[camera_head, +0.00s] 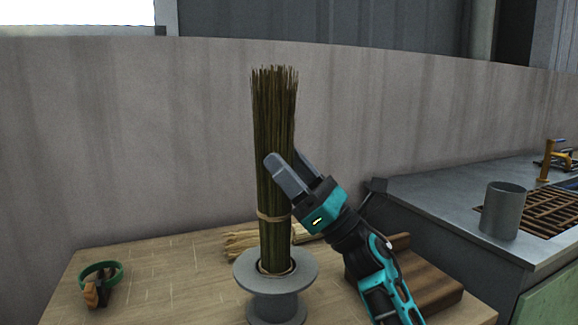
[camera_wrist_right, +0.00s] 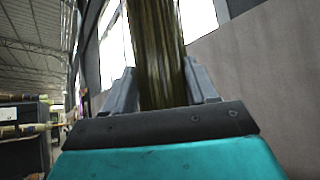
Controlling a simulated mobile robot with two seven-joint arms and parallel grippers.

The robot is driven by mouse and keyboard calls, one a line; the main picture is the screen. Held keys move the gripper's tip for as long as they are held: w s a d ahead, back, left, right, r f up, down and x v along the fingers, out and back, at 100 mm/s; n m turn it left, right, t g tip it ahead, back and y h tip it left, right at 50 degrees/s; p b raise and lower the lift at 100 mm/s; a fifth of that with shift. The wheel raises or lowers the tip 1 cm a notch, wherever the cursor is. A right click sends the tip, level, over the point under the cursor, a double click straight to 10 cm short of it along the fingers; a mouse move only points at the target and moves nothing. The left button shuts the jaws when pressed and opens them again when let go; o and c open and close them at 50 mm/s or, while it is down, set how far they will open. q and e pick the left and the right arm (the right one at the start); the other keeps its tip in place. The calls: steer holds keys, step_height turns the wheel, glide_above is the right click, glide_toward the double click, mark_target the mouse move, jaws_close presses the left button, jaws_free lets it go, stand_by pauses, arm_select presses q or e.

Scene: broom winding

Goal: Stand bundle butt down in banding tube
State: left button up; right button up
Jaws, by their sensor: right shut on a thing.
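The bundle (camera_head: 272,140) of greenish-brown straw stands upright, with a tan band around its lower part. Its lower end is inside the opening of the grey flanged banding tube (camera_head: 275,280) on the table; how deep it reaches is hidden. My right gripper (camera_head: 285,170) comes in from the right and is shut on the bundle at about mid-height, above the band. In the right wrist view the bundle (camera_wrist_right: 158,55) runs between the two fingers. My left gripper is not in view.
The wooden table (camera_head: 150,265) has a green ring-like tool (camera_head: 101,277) at left. Loose straw (camera_head: 238,241) lies behind the tube, and a brown wooden block (camera_head: 425,280) is at right. A grey cup (camera_head: 502,210) stands on the metal counter (camera_head: 440,195). A wall (camera_head: 130,140) is behind.

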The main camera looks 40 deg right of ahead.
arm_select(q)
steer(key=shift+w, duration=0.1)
arm_select(e)
steer(key=o, duration=1)
steer(key=shift+f, duration=0.1)
arm_select(q)
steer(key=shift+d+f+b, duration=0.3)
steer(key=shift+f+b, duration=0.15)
steer(key=shift+b, duration=0.5)
arm_select(e)
steer(key=v, duration=1.3)
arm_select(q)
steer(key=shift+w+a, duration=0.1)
